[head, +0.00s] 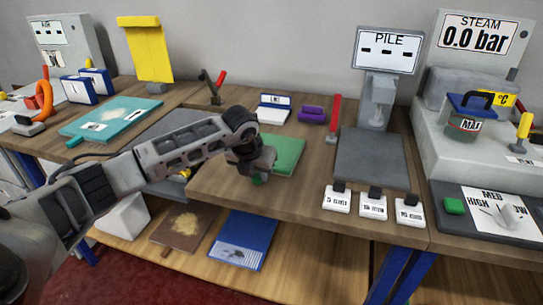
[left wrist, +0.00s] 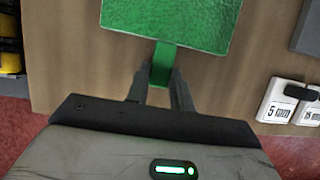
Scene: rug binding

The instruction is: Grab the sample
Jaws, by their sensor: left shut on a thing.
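The sample is a green square (head: 288,154) with a narrow tab, lying on the wooden bench in the head view; my left gripper hides part of it. In the left wrist view the green sample (left wrist: 180,20) fills the top middle, and its tab points toward me. My left gripper (head: 258,178) is at the tab end, pointing down. In the left wrist view its two fingers (left wrist: 162,85) are closed on the green tab from both sides. My right gripper is in neither view.
The PILE gauge (head: 373,150) stands to the right, with small white thickness blocks (head: 373,206) before it. A red-handled tool (head: 333,118), purple block (head: 312,114) and white card stand (head: 273,108) are behind. A teal board (head: 112,118) lies left. A steam unit (head: 470,140) is far right.

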